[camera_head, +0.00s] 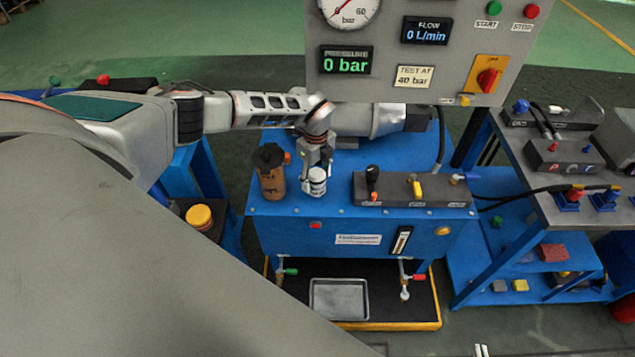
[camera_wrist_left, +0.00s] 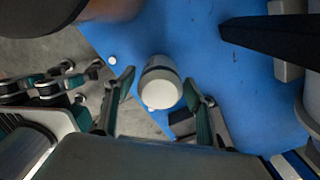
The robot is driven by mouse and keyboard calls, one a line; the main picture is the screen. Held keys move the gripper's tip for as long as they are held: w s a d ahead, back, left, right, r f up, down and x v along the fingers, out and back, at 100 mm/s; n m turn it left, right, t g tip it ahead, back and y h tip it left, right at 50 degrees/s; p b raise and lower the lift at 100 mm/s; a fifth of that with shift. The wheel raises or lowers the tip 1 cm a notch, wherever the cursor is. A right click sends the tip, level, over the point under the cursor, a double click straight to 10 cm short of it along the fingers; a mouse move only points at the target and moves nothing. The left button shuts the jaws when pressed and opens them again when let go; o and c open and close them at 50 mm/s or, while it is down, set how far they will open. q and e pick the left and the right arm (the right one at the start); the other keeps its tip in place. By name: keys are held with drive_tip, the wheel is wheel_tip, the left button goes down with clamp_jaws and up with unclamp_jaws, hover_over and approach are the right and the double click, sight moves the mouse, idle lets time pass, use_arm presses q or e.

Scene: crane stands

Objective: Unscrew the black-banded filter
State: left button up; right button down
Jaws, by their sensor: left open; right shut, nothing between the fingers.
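The black-banded filter (camera_head: 317,183) is a small white cylinder with a dark band, upright on the blue bench top near its front left. My left gripper (camera_head: 317,163) points down over it. In the left wrist view the filter (camera_wrist_left: 160,88) lies between the two spread fingers of the left gripper (camera_wrist_left: 158,80), with a gap visible on each side. The fingers partly cover the filter in the head view. My right gripper (camera_head: 482,350) shows only as small pale tips at the bottom edge, shut and empty, away from the bench.
A brown canister with a black cap (camera_head: 272,180) stands close to the left of the filter. A grey valve block (camera_head: 415,192) with levers sits to the right. The control panel (camera_head: 450,75) overhangs behind, reading 0 bar. A metal tray (camera_head: 339,298) lies below the bench.

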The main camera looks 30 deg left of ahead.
use_arm(q)
drive_tip(key=m, duration=0.5)
drive_tip(key=shift+m, duration=0.4)
drive_tip(key=m, duration=0.4)
drive_tip(key=shift+m, duration=0.4)
drive_tip(key=m, duration=0.5)
drive_tip(key=shift+m, duration=0.3)
drive_tip(key=m, duration=0.5)
drive_tip(key=c, duration=1.1)
drive_tip(key=shift+c, duration=0.7)
drive_tip(key=shift+r, duration=0.1)
